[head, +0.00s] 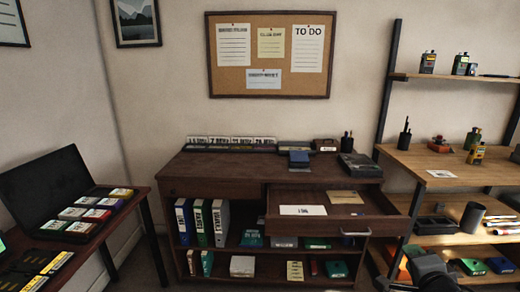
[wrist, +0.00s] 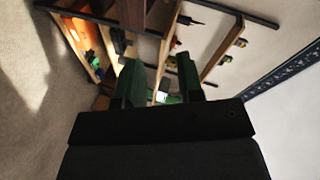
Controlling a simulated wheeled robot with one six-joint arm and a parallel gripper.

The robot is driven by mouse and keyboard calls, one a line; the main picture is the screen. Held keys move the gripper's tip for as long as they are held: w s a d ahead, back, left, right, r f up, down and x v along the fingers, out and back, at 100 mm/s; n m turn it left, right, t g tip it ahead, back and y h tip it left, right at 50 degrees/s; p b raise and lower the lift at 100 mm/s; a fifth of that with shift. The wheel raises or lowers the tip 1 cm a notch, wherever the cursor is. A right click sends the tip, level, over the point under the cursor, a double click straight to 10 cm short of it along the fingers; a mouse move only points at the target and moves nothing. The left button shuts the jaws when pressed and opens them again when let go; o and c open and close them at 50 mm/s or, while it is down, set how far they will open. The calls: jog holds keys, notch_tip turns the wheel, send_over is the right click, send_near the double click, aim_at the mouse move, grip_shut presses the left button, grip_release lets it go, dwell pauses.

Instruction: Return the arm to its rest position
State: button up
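My gripper (wrist: 160,80) shows in the wrist view with its two dark green fingers apart and nothing held between them. Behind the fingers, the wrist view shows a wooden shelf unit, tilted in the picture, with blurred small items on it. In the head view, a dark part of my arm (head: 430,272) shows at the bottom right, in front of the lower shelves. The fingers cannot be made out there.
A dark wooden desk (head: 225,170) stands in the middle with its drawer (head: 360,226) pulled out. The shelf unit (head: 425,160) stands at the right, close to my arm. A side table with an open black case (head: 45,185) is at the left.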

jog(key=a+r+n+g+h+p, duration=0.2)
jog(key=a+r+n+g+p, duration=0.3)
jog(key=a+r+n+p, duration=0.35)
jog(key=s+a+r+n+g+y+p, duration=0.2)
jog(key=s+a+n+g+y+p, duration=0.3)
jog(key=a, duration=0.6)
jog(key=s+n+g+p, duration=0.1)
jog(key=s+n+p, duration=0.1)
jog(key=s+n, duration=0.1)
jog(key=shift+a+r+p, duration=0.25)
jog(key=shift+r+p, duration=0.05)
jog(key=shift+p, duration=0.1)
